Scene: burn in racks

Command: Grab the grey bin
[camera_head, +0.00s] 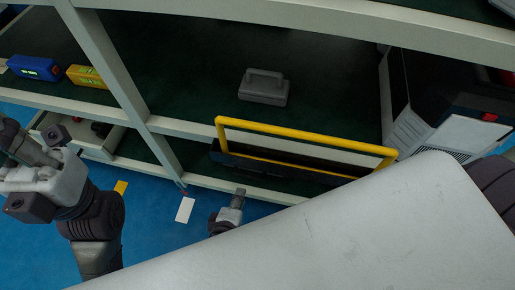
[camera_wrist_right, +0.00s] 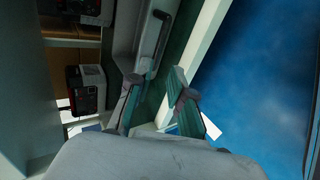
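My left gripper is partly cut off at the left edge (camera_head: 12,138).
Blue (camera_head: 36,68) and yellow (camera_head: 86,76) boxes sit on the left shelf. A rack post (camera_head: 112,65) divides the shelves.

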